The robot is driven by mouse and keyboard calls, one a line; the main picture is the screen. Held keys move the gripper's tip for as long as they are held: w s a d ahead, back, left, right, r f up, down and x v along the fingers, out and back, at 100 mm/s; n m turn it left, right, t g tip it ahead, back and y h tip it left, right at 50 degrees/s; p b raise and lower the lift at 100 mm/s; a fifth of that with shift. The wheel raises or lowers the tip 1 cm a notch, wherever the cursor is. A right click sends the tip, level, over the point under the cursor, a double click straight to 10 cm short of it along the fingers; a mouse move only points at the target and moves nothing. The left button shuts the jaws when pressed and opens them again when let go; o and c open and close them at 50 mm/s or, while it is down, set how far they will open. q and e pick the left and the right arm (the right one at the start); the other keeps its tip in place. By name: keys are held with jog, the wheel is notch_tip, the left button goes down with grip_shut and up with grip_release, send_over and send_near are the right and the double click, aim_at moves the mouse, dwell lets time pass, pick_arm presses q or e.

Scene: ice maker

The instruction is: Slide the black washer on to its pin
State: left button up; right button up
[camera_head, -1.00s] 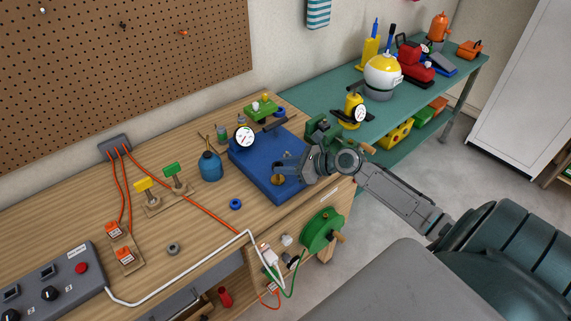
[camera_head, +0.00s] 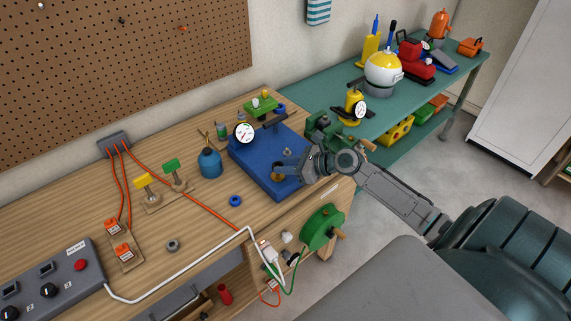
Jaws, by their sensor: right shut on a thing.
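My right gripper (camera_head: 278,171) is over the front part of the blue base plate (camera_head: 258,180) on the wooden bench. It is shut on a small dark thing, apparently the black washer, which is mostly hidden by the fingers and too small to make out. A round brass-coloured part (camera_head: 278,178) shows just under the fingertips. I cannot tell whether the washer is around a pin or only above it. A small upright post (camera_head: 288,153) stands on the plate behind the gripper. My left gripper is out of view.
A blue ring (camera_head: 235,201) and a grey ring (camera_head: 172,246) lie on open bench. A green reel (camera_head: 322,228) is at the bench front.

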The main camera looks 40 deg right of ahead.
aim_at(285, 179)
jog(key=shift+f+b, duration=0.65)
jog(key=shift+f, duration=0.95)
jog(key=o, duration=1)
jog(key=shift+d+r, duration=0.1)
jog(key=shift+s+d+r, duration=0.1)
jog(key=shift+s+d, duration=0.25)
jog(key=shift+s, duration=0.2)
jog(key=v, duration=0.9)
jog(key=shift+r, duration=0.3)
jog(key=shift+s, duration=0.1)
